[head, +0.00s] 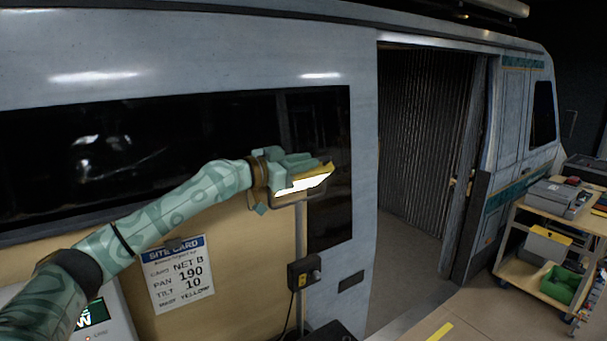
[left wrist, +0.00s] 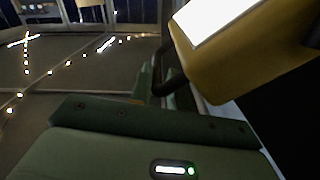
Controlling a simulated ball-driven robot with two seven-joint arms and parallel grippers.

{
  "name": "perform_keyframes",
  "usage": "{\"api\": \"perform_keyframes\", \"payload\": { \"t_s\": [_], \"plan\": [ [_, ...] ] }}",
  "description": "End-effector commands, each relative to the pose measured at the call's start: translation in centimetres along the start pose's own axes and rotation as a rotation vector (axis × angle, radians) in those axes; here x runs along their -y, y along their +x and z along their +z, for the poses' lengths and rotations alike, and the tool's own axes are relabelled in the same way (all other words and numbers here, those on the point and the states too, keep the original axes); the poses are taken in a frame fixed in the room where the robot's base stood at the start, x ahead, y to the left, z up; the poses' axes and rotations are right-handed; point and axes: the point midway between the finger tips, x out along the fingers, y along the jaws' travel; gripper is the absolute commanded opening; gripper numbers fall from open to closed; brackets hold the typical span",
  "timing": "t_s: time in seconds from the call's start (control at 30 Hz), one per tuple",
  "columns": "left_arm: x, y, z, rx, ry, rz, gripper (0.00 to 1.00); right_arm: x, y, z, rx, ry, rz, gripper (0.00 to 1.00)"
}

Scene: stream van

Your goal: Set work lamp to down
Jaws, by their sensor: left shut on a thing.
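The work lamp (head: 308,182) has a yellow head with a bright white panel, on a thin grey pole in front of the van. Its lit face slants toward me and downward in the head view. My left gripper (head: 287,168) is at the lamp head and is shut on the lamp. In the left wrist view the yellow lamp head (left wrist: 240,75) fills the upper right, and a dark curved bar shows beside the fingers. The fingers hide part of the lamp, so the exact grip spot is unclear. My right gripper is not in view.
A black switch box (head: 304,273) sits low on the pole. A site card (head: 180,274) hangs on the tan panel. The van's doorway (head: 425,150) stands open to the right. A cart (head: 555,245) with boxes and a green bin (head: 557,284) stands at the far right.

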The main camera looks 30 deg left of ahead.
Motion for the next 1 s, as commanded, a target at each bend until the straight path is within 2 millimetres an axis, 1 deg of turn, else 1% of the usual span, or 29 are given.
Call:
{"api": "perform_keyframes", "payload": {
  "t_s": [0.03, 0.2, 0.3, 0.6, 1.0],
  "plan": [
    [-0.3, 0.1, 1.0, 0.0, 0.027, 0.003, 0.0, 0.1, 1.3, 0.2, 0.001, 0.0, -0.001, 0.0],
    [-0.8, 0.1, 1.5, 0.0, 0.137, 0.004, 0.0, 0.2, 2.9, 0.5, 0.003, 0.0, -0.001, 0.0],
    [-1.0, 0.1, 1.6, -0.001, 0.188, 0.003, 0.0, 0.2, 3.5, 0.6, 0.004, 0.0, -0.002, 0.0],
    [-1.5, 0.1, 2.1, 0.001, 0.275, 0.005, 0.0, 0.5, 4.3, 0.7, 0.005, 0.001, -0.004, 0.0],
    [-1.7, 0.1, 2.5, 0.01, 0.282, 0.011, 0.0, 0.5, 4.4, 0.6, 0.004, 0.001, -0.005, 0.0]
  ]
}}
